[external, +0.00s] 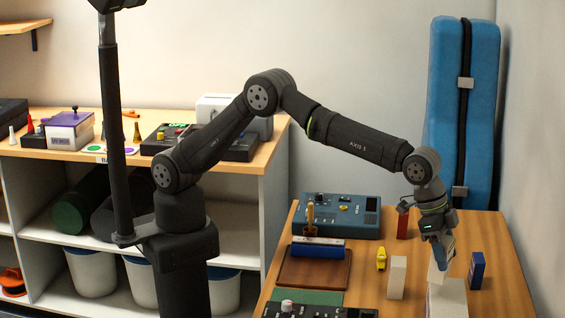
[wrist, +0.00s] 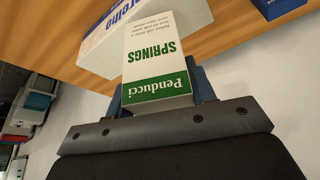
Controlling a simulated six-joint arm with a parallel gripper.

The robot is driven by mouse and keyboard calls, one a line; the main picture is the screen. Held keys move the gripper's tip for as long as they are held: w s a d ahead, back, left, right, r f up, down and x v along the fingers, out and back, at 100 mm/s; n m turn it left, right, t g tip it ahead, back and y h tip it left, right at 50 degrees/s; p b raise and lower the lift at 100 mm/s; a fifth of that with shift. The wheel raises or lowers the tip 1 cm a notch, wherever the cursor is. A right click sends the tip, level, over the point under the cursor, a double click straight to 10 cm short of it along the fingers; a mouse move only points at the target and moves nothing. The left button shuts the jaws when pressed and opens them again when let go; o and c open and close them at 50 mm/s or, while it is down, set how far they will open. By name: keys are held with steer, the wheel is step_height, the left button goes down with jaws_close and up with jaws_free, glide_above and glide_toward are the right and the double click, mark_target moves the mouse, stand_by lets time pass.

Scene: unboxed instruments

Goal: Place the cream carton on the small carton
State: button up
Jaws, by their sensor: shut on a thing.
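My gripper (external: 441,262) points down at the right of the table and is shut on a cream-white carton with green print. In the wrist view this held carton (wrist: 157,62) reads "Penducci SPRINGS" and sits between the fingers. In the external view the held carton (external: 436,274) shows just below the fingers, partly hidden. Directly beneath it stands a pale carton (external: 447,300), which seems to be the small carton. The wrist view shows this pale carton (wrist: 97,53) with blue lettering behind the held one. I cannot tell whether the two touch.
Another pale upright carton (external: 397,278) stands to the left, and a dark blue box (external: 477,271) close on the right. A yellow object (external: 381,259), a red block (external: 403,224), a brown board (external: 313,270) and a blue instrument (external: 338,216) are also on the table.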

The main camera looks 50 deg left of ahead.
steer(key=shift+f, duration=2)
steer(key=shift+f, duration=0.1)
steer(key=o, duration=1)
steer(key=v, duration=1.2)
steer(key=x, duration=1.2)
steer(key=shift+r, duration=1.85)
